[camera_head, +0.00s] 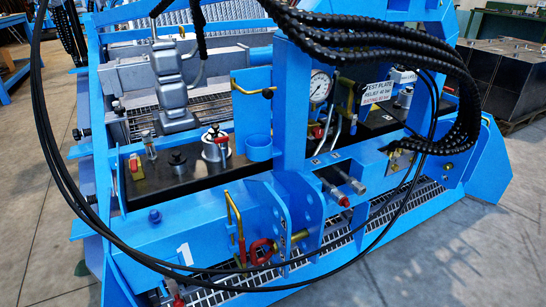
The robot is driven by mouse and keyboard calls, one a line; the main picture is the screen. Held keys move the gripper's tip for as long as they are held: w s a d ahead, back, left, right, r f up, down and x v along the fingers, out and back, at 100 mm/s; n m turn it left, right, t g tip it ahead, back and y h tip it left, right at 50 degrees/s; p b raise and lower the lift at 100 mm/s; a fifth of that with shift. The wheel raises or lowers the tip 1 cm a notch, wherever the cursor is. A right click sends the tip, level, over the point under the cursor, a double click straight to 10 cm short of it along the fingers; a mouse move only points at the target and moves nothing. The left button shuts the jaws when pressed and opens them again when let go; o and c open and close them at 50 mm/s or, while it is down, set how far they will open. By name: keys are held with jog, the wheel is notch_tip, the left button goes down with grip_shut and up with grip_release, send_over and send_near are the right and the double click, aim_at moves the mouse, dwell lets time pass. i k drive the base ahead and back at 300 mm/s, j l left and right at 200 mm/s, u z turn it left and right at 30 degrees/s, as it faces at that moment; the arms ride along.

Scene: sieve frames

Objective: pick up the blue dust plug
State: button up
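A small round blue knob-like piece (155,216), which looks like the blue dust plug, sits on top of the blue front beam (190,228), left of the middle. It is close in colour to the beam, and I cannot tell whether it is seated in a hole or resting loose. My gripper cannot be made out in this view, so its distance from the plug does not show.
Black hoses loop across the front of the frame. A dark panel (135,195) behind the plug carries metal fittings (214,146). A blue cup (258,147), a pressure gauge (320,86), a red shackle (262,251) and a grey block-shaped unit (172,95) stand around.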

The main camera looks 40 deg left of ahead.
aim_at(155, 217)
jog(key=u, duration=2.5)
jog(key=i+j+z, duration=0.25)
jog(key=z, duration=0.15)
jog(key=i+j+z, duration=0.25)
jog(key=z, duration=0.15)
jog(key=j, duration=0.1)
